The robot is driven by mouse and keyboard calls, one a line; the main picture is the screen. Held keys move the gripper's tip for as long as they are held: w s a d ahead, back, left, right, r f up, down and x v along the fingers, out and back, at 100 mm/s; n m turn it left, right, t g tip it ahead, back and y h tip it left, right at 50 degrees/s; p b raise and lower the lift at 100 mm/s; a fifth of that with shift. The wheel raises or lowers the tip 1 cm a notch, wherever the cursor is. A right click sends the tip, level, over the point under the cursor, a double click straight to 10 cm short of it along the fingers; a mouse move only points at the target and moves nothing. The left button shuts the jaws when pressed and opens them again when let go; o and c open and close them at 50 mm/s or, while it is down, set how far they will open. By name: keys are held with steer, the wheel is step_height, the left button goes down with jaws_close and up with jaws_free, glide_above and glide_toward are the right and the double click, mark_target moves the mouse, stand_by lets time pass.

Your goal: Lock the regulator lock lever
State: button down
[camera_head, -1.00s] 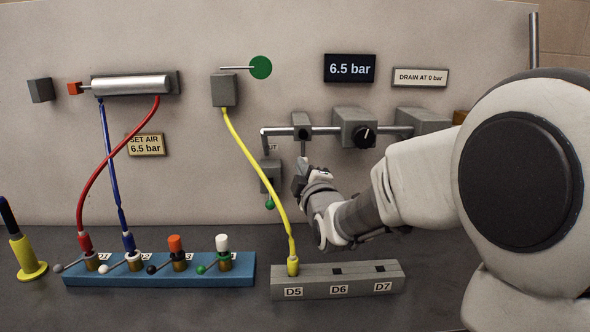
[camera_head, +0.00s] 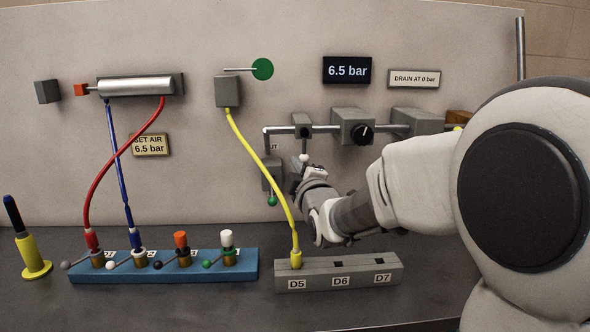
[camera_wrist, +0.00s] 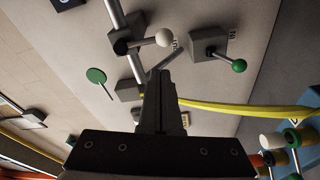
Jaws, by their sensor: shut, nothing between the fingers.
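The pipe carries a small grey block (camera_head: 302,126) with a lever that hangs down to a white ball (camera_head: 304,158). In the wrist view the lever runs from a black hub to the same white ball (camera_wrist: 163,38). I cannot tell surely that this is the regulator lock lever. The grey regulator box (camera_head: 351,126) with a black knob (camera_head: 363,134) sits to its right. My gripper (camera_head: 296,172) is shut and empty, just below the white ball. In the wrist view its fingertips (camera_wrist: 159,74) appear close to the ball, with a gap in the picture.
A second lever with a green ball (camera_wrist: 239,66) hangs from a grey box (camera_head: 270,175) beside my gripper. The yellow hose (camera_head: 262,165) runs close on the left down to the D5 block (camera_head: 338,278). The display (camera_head: 347,70) reads 6.5 bar.

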steer(key=s+d+f+m+g+h, duration=0.1)
steer(key=s+d+f+m+g, duration=0.3)
steer(key=s, duration=0.8)
steer(key=s+d+f+m+g+h, duration=0.1)
steer(key=s+d+f+m+g, duration=0.15)
steer(key=s+m+g, duration=0.65)
steer(key=s+d+f+m+h, duration=0.1)
steer(key=s+d+f+m, duration=0.2)
steer(key=s, duration=1.2)
step_height(320, 180, up, 12)
steer(key=a+p, duration=0.1)
steer(key=p, duration=1.2)
steer(key=shift+p, duration=0.4)
steer(key=shift+w+a, duration=0.1)
